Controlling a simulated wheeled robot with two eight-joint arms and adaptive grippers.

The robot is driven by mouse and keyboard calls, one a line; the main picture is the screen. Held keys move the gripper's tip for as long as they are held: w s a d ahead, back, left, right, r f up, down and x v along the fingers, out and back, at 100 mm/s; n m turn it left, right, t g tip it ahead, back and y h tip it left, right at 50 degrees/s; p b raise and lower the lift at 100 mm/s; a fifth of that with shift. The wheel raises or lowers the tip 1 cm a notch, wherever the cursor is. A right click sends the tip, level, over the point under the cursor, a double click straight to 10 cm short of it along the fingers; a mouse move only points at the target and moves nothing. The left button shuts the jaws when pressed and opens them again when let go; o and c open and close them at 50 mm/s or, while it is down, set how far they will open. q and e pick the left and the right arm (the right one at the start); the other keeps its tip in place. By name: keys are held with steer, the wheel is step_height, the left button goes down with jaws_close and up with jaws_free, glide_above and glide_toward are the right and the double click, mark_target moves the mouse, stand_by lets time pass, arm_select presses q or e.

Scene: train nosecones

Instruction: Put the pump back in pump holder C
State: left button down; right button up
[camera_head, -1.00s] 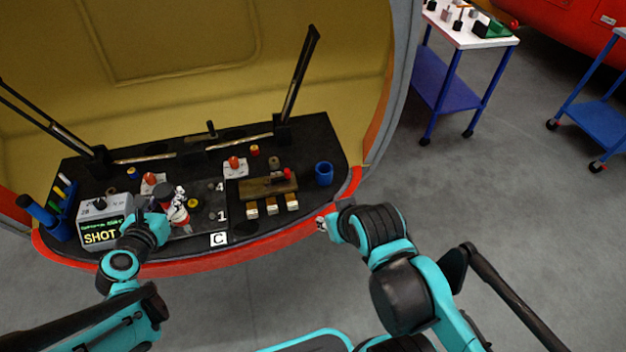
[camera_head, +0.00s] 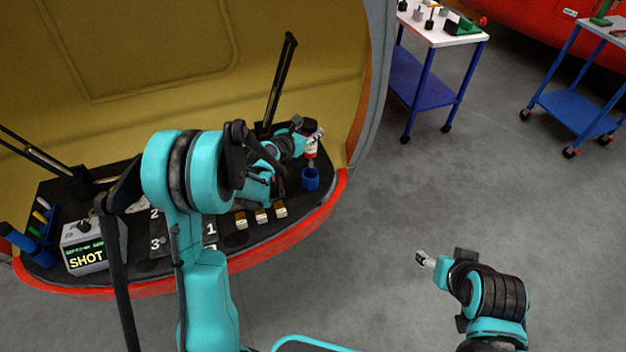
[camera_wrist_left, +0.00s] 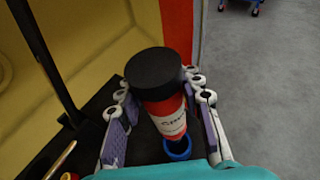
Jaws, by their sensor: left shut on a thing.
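The pump (camera_head: 311,150) has a red body with a white label and shows in the left wrist view with a round black cap (camera_wrist_left: 154,72). My left gripper (camera_head: 308,136) is shut around its body; its fingers flank the pump in the left wrist view. The pump is roughly upright just above a blue cup-shaped holder (camera_head: 311,181), whose blue rim (camera_wrist_left: 178,150) shows below the pump in the left wrist view. I cannot tell whether its lower end is inside the cup. No C mark is readable on the cup. My right gripper (camera_head: 423,258) hangs over the floor, away from the console; its jaws are too small to judge.
The dark console has a red front edge (camera_head: 290,238). Small blocks (camera_head: 261,215) stand left of the cup. A grey box reading SHOT (camera_head: 85,250) and a blue rack (camera_head: 38,235) are at the left. My left arm hides the console's middle.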

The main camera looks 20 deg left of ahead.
mark_target(311, 153)
arm_select(q)
steer(key=f+b, duration=0.2)
steer(key=f, duration=0.3)
steer(key=f+b, duration=0.2)
steer(key=f, duration=0.3)
steer(key=shift+w+a+f+b, duration=0.1)
steer(key=shift+w+f+b, duration=0.1)
steer(key=shift+b, duration=0.1)
steer(key=shift+r, duration=0.2)
steer(key=shift+f, duration=0.2)
steer(key=c, duration=1)
jaws_free()
steer(key=shift+c, duration=0.2)
steer(key=shift+o, duration=0.2)
steer(key=shift+r, duration=0.1)
